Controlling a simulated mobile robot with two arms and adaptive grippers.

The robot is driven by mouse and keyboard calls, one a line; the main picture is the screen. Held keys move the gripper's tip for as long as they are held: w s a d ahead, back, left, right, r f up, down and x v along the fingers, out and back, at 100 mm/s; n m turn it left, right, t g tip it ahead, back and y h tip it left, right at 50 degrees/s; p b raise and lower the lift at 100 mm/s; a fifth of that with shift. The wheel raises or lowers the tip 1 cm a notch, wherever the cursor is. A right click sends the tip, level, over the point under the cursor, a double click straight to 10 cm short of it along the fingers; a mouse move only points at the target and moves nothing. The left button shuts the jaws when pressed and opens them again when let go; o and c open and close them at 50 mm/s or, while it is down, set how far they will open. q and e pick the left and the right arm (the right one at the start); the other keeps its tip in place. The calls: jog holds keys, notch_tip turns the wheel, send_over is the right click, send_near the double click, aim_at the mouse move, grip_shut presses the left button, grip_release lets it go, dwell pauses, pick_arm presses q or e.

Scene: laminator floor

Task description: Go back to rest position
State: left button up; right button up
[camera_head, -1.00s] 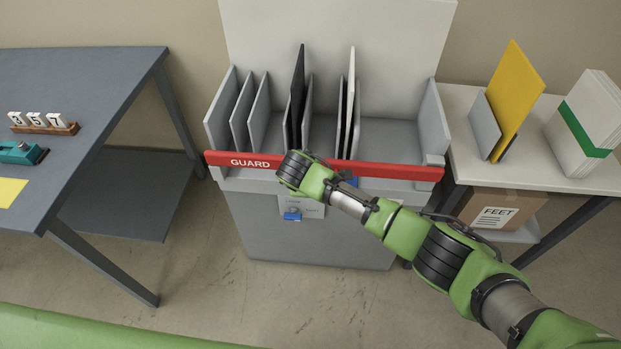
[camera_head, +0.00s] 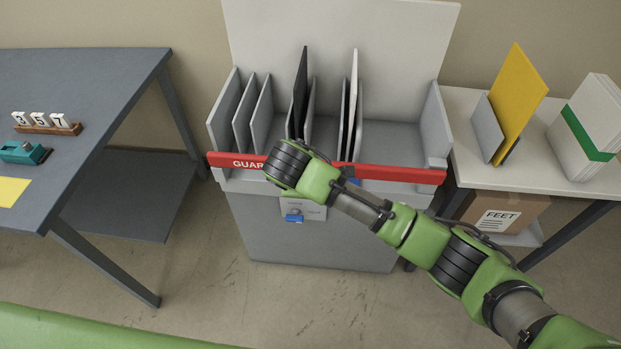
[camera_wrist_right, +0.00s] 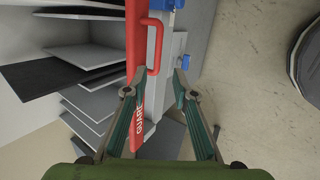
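My right arm (camera_head: 380,217) reaches in from the lower right across the front of the grey machine (camera_head: 300,238). Its wrist end hides the gripper and part of the red guard bar (camera_head: 400,174) in the head view. In the right wrist view my right gripper (camera_wrist_right: 153,84) has its two fingers spread apart, with nothing held between them. The guard bar (camera_wrist_right: 135,50) and its red handle (camera_wrist_right: 154,47) lie beyond and between the fingertips; I cannot tell whether they touch. My left gripper is not in view.
The machine's slots hold a black panel (camera_head: 300,92) and a white panel (camera_head: 352,95) upright. A grey table (camera_head: 80,110) stands left. A white side table (camera_head: 545,187) with a yellow board (camera_head: 517,105) and a banded white stack (camera_head: 590,125) stands right, a FEET box (camera_head: 500,212) beneath.

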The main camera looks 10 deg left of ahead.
jog(key=shift+f, duration=0.1)
jog(key=s+d+f+m+g+y, duration=0.1)
jog(key=s+d+f+m, duration=0.15)
jog(key=f, duration=0.75)
jog(key=s+d+f+m+g+y, duration=0.1)
jog(key=d+f+m+g, duration=0.15)
jog(key=f, duration=0.85)
jog(key=s+d+f+m, duration=0.4)
jog(key=s+d+f, duration=0.4)
jog(key=s+f, duration=0.45)
jog(key=s+d+f+m, duration=0.2)
jog(key=s+d+f, duration=0.3)
jog(key=s, duration=0.6)
jog(key=s+d+f+m+g, duration=0.1)
jog(key=s+d+f, duration=0.4)
jog(key=s, duration=0.5)
jog(key=s+d+f+m+g+h, duration=0.1)
jog(key=s+d+f+m, duration=0.2)
jog(key=s, duration=0.8)
jog(key=d+f, duration=0.2)
jog(key=d, duration=0.1)
jog(key=shift+s+d+f+m, duration=0.15)
jog(key=shift+s+f+m, duration=0.15)
jog(key=shift+f, duration=0.05)
